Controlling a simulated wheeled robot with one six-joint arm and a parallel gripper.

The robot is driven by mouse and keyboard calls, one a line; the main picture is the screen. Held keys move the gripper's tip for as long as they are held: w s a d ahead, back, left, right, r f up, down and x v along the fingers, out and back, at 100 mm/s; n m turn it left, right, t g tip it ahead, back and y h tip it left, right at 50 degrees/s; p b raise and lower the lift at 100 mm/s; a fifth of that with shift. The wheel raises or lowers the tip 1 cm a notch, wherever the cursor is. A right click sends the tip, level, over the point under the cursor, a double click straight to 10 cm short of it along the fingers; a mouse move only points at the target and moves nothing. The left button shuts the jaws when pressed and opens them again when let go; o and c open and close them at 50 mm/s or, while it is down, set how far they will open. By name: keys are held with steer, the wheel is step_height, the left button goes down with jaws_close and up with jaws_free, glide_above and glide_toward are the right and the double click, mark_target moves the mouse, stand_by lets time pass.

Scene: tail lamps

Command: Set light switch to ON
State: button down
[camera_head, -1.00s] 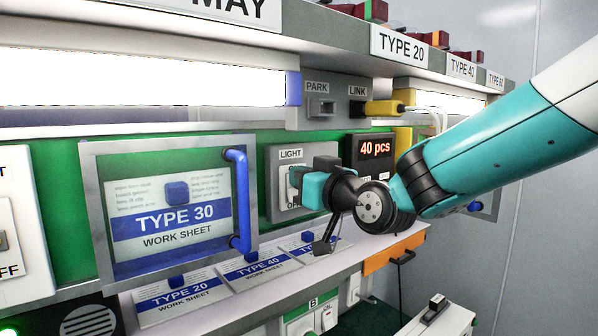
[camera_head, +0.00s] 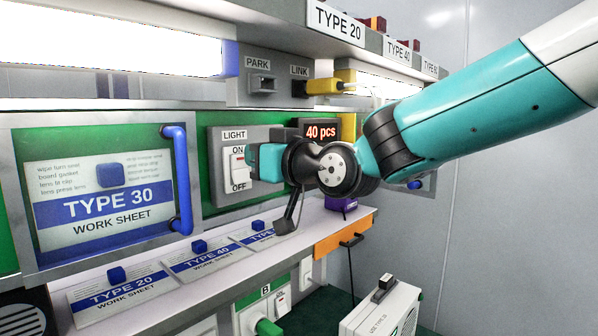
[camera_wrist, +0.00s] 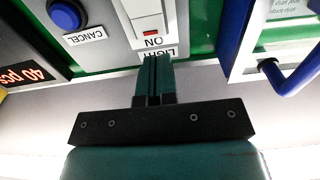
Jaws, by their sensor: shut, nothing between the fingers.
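The light switch (camera_head: 238,167) is a white rocker on a grey box under a LIGHT label, with ON printed at the top and OFF at the bottom. In the wrist view the switch (camera_wrist: 148,20) appears upside down, with a red mark beside ON. My gripper (camera_head: 251,162) is shut and empty, just right of the switch in the head view. In the wrist view my shut fingertips (camera_wrist: 155,60) overlap the LIGHT label near the ON end. I cannot tell whether they touch the panel, or which way the rocker is tipped.
A framed TYPE 30 sheet panel with a blue handle (camera_head: 181,180) stands left of the switch. A 40 pcs display (camera_head: 321,132) is to the right. In the wrist view a blue CANCEL button (camera_wrist: 65,14) sits beside the switch. Work sheets (camera_head: 205,262) lie on the shelf below.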

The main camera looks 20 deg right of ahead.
steer(key=b+v, duration=0.4)
steer(key=v, duration=0.6)
steer(key=s+a+f+g+h, duration=0.1)
steer(key=s+f+g, duration=0.25)
steer(key=f, duration=0.35)
steer(key=s+a+f+g, duration=0.1)
steer(key=s+f+g, duration=0.25)
steer(key=f, duration=0.35)
steer(key=s+d+f+n+g+h, duration=0.1)
steer(key=s+d+f+g+h, duration=0.1)
steer(key=s+f+g, duration=0.6)
steer(key=s+f+h, duration=0.1)
steer(key=s+f, duration=0.2)
steer(key=s, duration=0.3)
steer(key=shift+g+h, duration=0.4)
steer(key=shift+d+r, duration=0.1)
steer(key=shift+d, duration=0.05)
